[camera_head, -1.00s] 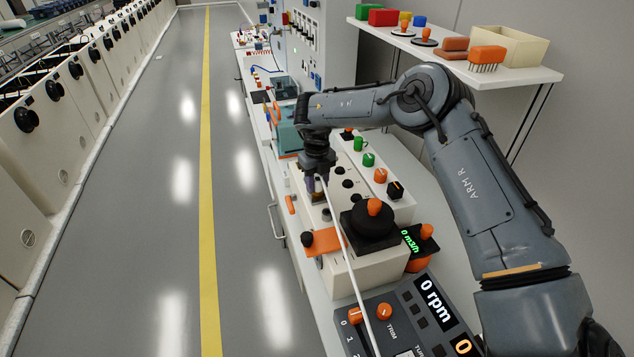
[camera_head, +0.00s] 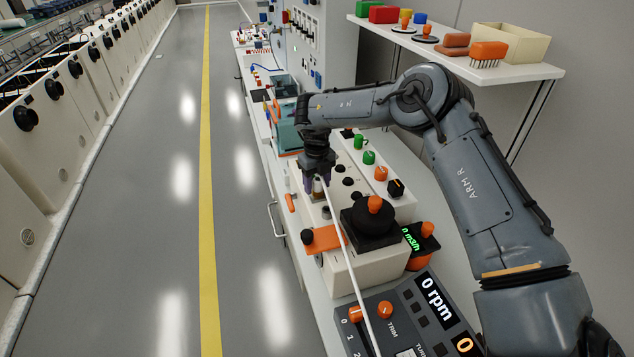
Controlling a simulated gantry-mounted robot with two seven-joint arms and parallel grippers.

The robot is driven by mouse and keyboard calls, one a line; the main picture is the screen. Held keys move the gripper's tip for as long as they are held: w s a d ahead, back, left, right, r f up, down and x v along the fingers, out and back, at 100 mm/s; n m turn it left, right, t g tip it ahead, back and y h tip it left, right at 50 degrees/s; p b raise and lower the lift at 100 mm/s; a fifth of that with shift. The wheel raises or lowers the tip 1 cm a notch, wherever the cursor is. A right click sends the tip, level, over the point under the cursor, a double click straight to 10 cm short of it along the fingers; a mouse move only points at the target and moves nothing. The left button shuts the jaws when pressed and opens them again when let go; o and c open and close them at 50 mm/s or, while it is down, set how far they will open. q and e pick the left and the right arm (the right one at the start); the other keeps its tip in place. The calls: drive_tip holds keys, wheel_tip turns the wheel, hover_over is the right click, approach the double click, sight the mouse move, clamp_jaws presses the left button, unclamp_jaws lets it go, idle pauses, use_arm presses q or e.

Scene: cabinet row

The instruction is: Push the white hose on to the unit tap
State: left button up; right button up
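The white hose (camera_head: 346,262) runs from between the fingers down across the unit's front and the dark control panel to the bottom edge. Its upper end is at the brass piece; the gripper partly hides the joint, so I cannot tell how far on it sits. My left gripper is out of view.
An orange bracket with a black knob (camera_head: 323,239) and a black round cap with an orange knob (camera_head: 372,217) stand close to the hose. The dark panel (camera_head: 400,315) reads 0 rpm. A shelf (camera_head: 470,68) holds blocks and a box. The aisle at left is clear.

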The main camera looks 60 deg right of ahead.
drive_tip(key=shift+o, duration=1.2)
drive_tip(key=shift+r, duration=0.1)
wheel_tip(320, 180, up, 9)
drive_tip(key=shift+r+p, duration=0.15)
drive_tip(key=shift+p, duration=0.85)
drive_tip(key=shift+r, duration=0.65)
